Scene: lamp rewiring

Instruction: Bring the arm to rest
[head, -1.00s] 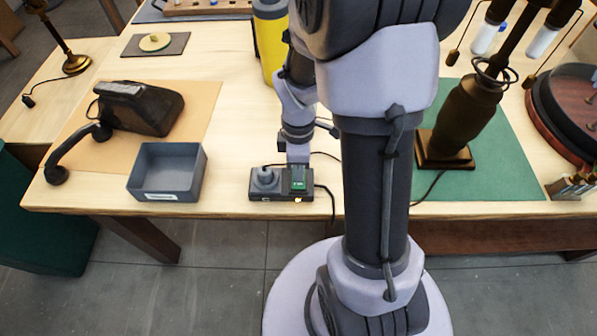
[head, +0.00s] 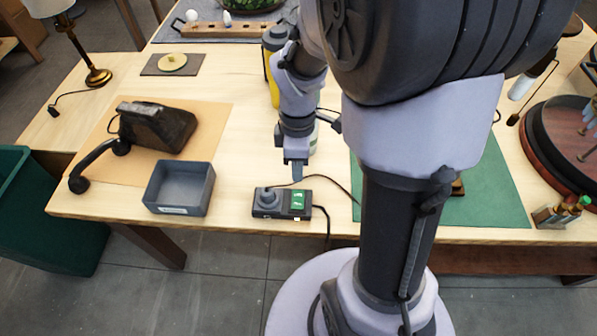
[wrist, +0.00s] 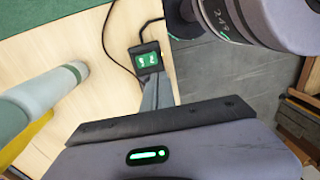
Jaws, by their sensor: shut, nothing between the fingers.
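My gripper (head: 297,176) is shut and empty. In the head view it points down over the table, a little behind and above a small dark box (head: 268,212) with a round knob and a green panel. The box also shows in the wrist view (wrist: 148,58), just beyond my fingertips (wrist: 155,82); a gap between them shows in the head view. My arm is bent forward over the table and hides much of the green mat (head: 500,196) and most of what stands on it.
A grey open tray (head: 180,188) and a dark telephone (head: 155,127) are at the left. A yellow bottle (head: 272,88) stands close behind my wrist. Cables run from the box. A round dark-rimmed tray (head: 540,140) is at the right. Bare table lies between telephone and wrist.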

